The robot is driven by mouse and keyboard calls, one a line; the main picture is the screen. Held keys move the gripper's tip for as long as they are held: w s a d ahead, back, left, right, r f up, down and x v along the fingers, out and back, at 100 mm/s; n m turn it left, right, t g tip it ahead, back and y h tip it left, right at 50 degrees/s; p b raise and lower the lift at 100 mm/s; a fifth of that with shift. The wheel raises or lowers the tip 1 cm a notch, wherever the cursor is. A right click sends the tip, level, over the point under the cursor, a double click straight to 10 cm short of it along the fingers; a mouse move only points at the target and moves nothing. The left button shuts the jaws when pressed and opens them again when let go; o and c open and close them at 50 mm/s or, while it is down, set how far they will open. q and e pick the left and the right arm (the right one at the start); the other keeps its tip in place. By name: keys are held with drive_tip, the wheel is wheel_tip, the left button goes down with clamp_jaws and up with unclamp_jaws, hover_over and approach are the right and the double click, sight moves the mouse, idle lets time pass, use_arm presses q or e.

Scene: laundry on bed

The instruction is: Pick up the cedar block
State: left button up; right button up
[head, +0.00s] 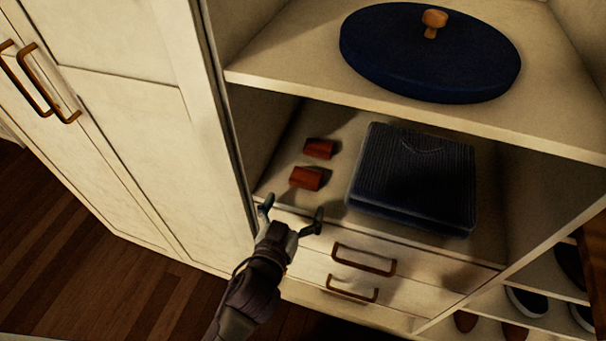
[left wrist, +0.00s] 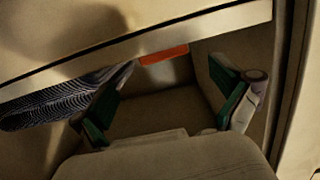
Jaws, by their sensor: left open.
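Two small reddish-brown cedar blocks lie on the middle shelf in the head view, a farther one (head: 320,148) and a nearer one (head: 308,179). My left gripper (head: 292,208) is open and empty at the shelf's front edge, just short of the nearer block. In the left wrist view the open fingers (left wrist: 172,72) spread to either side of an orange-red block (left wrist: 163,54). That block is apart from the fingers and partly hidden by a pale board edge. I cannot tell which of the two it is. My right gripper is not in view.
Folded dark ribbed clothing (head: 415,180) lies right of the blocks. A round navy lidded item (head: 430,52) sits on the upper shelf (head: 290,76), which overhangs behind. Drawers (head: 310,262) are below; a cabinet door (head: 130,120) stands left. Shoes (head: 525,302) are at lower right.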

sight(303, 184)
use_arm(q)
drive_tip(key=x, duration=0.3)
drive_tip(key=shift+a, duration=0.1)
drive_tip(key=shift+w, duration=0.5)
drive_tip(key=x, duration=0.4)
drive_tip(key=shift+w+p, duration=0.3)
drive_tip(key=shift+w, duration=0.2)
drive_tip(key=shift+c, duration=0.5)
drive_tip(key=c, duration=0.8)
drive_tip(key=shift+c, duration=0.5)
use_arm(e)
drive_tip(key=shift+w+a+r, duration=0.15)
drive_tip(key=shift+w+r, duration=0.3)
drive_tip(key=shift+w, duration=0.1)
